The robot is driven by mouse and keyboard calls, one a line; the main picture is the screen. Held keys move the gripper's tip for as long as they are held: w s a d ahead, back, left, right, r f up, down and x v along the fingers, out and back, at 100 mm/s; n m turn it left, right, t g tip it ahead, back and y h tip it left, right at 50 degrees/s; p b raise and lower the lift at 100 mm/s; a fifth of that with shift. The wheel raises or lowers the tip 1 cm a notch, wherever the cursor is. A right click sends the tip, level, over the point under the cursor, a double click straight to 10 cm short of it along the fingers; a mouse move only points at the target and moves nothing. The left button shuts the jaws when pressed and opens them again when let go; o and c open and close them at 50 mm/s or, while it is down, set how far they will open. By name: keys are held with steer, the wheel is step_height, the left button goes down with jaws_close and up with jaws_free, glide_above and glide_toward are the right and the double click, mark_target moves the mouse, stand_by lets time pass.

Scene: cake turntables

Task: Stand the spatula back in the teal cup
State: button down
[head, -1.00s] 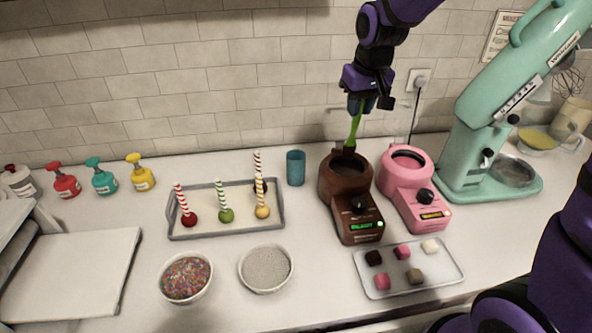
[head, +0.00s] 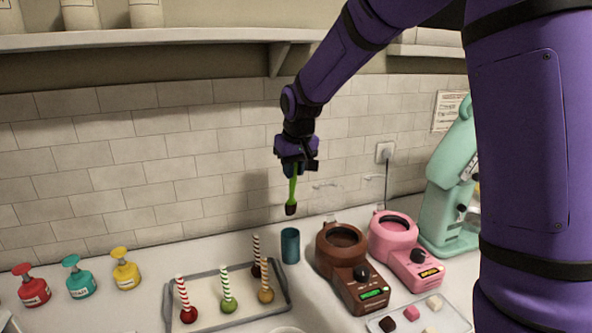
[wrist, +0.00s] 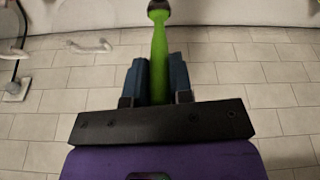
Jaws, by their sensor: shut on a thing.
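My gripper (head: 294,168) is shut on the green spatula (head: 293,186) and holds it in the air, handle up and head down. The spatula's head is dark brown, as if coated with chocolate. The teal cup (head: 290,246) stands upright on the counter, below the spatula and apart from it. The inside of the cup cannot be seen. In the wrist view the green spatula (wrist: 159,60) lies between the two blue fingers (wrist: 159,82), its dark head at the top edge.
A brown melting pot (head: 345,262) and a pink one (head: 400,245) stand right of the cup. A tray (head: 205,285) with several striped sticks stands at its left. The tiled wall (head: 150,160) is close behind; a shelf (head: 150,38) runs above.

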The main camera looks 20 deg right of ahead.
step_height(320, 180, down, 12)
steer(key=shift+f, duration=0.25)
stand_by(1.1)
steer(key=c, duration=0.9)
jaws_free()
steer(key=v, duration=1)
steer(key=shift+s+r, duration=0.15)
steer(key=shift+r, duration=0.2)
